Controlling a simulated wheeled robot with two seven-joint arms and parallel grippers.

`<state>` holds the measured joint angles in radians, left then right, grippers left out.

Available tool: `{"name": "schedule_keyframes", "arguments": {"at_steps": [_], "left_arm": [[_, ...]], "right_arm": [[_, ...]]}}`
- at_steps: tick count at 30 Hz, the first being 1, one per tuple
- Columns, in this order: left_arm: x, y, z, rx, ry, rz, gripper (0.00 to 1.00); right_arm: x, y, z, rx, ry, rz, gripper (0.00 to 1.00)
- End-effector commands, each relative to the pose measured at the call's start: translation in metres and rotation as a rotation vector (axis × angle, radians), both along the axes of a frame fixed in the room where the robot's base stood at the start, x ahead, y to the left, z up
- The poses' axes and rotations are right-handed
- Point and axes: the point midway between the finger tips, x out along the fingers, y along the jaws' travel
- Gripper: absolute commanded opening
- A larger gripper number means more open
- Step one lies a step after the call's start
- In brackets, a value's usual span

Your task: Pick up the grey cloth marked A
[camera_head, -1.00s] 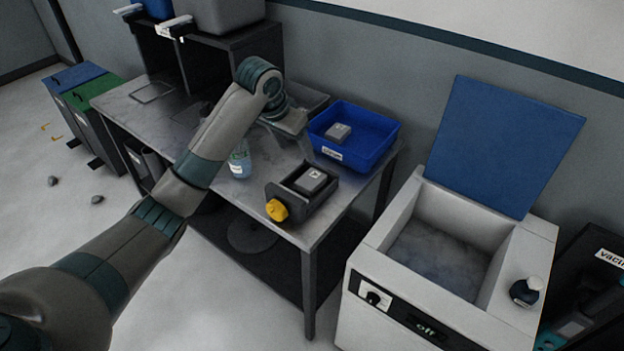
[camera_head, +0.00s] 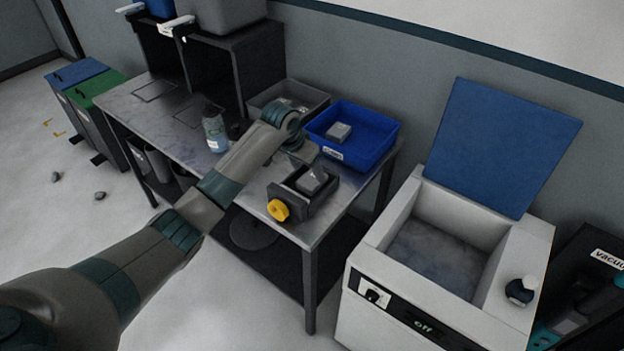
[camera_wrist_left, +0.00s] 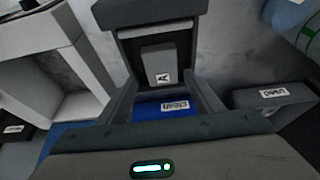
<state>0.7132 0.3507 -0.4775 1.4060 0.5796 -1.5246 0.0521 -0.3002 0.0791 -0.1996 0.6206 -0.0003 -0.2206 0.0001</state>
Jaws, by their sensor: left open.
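The grey cloth (camera_head: 316,186) marked A sits in a dark holder (camera_head: 294,202) with a yellow knob (camera_head: 278,210) on the table. The left wrist view shows the cloth (camera_wrist_left: 157,62) and its A label inside the holder (camera_wrist_left: 160,11), beyond my fingertips. My right gripper is not in view.
A blue tray (camera_head: 375,155) labelled clean, with a grey cloth (camera_head: 338,131) in it, stands behind the holder. A grey tray (camera_head: 318,97) is beside it. A bottle (camera_head: 215,135) stands left of my arm. A white machine (camera_head: 430,300) with a raised blue lid is at right.

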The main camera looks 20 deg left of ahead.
Motion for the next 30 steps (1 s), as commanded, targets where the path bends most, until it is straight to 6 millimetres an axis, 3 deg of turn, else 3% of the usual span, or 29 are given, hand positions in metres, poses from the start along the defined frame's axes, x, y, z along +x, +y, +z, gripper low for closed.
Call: {"name": "schedule_keyframes", "arguments": {"at_steps": [17,30], "left_arm": [[0.004,-0.001,-0.010,0.000,0.001,0.000,0.60],[0.019,-0.004,-0.049,-0.001,0.002,0.001,0.60]], "right_arm": [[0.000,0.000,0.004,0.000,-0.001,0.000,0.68],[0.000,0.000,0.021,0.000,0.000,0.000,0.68]]}}
